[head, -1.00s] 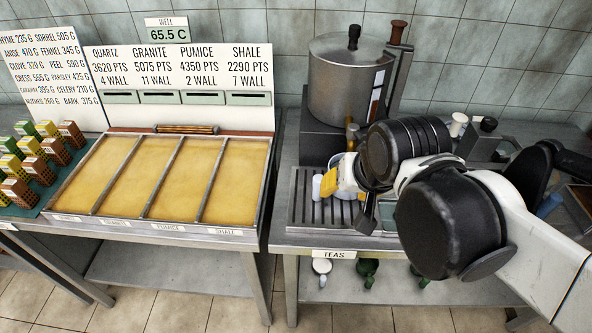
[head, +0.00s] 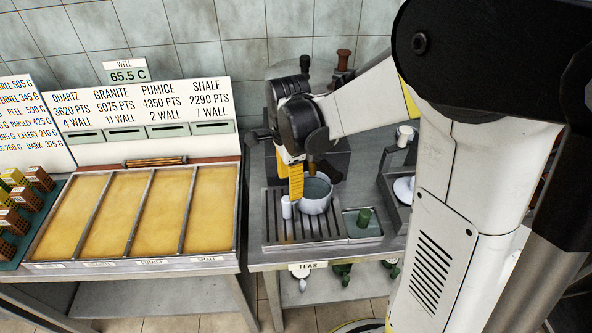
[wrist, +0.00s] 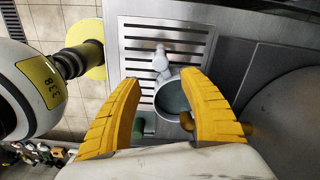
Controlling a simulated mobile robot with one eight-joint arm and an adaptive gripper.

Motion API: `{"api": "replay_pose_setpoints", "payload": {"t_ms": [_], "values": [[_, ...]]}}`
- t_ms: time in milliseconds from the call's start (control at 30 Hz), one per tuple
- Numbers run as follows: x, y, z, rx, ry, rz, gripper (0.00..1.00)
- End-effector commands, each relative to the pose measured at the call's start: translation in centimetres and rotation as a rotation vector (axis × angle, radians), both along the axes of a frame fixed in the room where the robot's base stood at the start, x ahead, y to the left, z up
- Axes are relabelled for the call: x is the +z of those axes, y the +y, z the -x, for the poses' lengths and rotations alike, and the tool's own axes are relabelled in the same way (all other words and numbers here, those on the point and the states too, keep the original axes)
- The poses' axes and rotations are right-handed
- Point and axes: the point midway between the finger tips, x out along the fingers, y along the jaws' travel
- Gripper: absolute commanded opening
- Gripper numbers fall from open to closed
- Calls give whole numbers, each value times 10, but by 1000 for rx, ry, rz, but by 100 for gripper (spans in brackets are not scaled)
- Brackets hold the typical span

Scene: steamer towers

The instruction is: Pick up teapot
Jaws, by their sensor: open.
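A round, open grey-white pot (head: 316,194) stands on the slatted drip tray (head: 270,236); its dark interior shows in the wrist view (wrist: 172,97). I cannot tell whether it is the teapot. Small teapot-like shapes, one white (head: 301,284) and two green (head: 342,270) (head: 391,268), are on the shelf below the TEAS label, partly hidden. My gripper (head: 290,184) has yellow fingers and is open and empty, above the tray beside the pot. In the wrist view its fingers (wrist: 160,82) spread on both sides of the pot, which lies beyond them.
A green cylinder (head: 364,217) sits in a shallow tray at right. A brass tap (head: 313,165) is close behind. The sand trays (head: 135,266) occupy the left bench, with a gap between benches.

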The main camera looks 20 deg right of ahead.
Motion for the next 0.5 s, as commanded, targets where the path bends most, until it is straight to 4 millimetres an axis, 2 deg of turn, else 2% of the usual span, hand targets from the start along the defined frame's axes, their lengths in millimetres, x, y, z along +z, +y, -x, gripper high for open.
{"api": "replay_pose_setpoints", "payload": {"t_ms": [200, 500], "values": [[-40, 1, 0, -5, 2, 0, 50], [-62, 4, -1, -3, 1, 0, 50]]}}
